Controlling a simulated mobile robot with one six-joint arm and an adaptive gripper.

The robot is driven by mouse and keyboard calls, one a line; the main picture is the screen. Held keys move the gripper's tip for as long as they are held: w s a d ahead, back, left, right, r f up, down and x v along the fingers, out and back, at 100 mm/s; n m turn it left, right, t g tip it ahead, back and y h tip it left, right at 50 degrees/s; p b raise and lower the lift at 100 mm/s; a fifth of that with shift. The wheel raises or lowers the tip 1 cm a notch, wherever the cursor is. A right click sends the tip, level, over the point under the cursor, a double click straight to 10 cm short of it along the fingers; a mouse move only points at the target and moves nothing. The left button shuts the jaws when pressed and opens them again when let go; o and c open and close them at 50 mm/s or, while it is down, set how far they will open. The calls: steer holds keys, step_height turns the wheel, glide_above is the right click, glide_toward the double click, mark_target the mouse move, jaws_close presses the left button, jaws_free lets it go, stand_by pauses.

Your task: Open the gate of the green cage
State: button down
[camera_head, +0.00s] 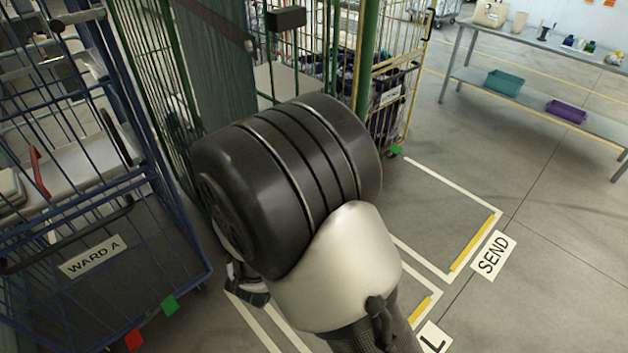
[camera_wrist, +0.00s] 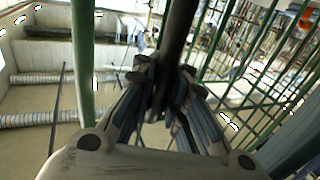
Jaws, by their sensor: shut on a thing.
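The green cage (camera_head: 366,60) stands behind my arm in the head view, with green posts and mesh. My dark arm link covers much of its front, and my gripper is hidden there. In the wrist view my gripper (camera_wrist: 168,92) is shut on a dark bar (camera_wrist: 178,35), which runs up from between the fingers. A green post (camera_wrist: 82,60) stands to the left of the fingers and green mesh bars (camera_wrist: 238,45) to the right. I cannot tell how far the gate stands open.
A blue cage marked WARD A (camera_head: 92,257) stands close on the left. A yellow cage (camera_head: 408,90) is behind the green one. A table (camera_head: 530,42) with bins on its lower shelf is at the back right. Open floor with a SEND marking (camera_head: 493,255) lies to the right.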

steer(key=shift+s+d+f, duration=0.1)
steer(key=shift+d, duration=0.15)
steer(key=c, duration=1.8)
jaws_free()
steer(key=shift+s+d, duration=0.1)
steer(key=shift+o, duration=1.2)
steer(key=shift+a, duration=0.25)
steer(key=v, duration=1.2)
steer(key=shift+d, duration=0.1)
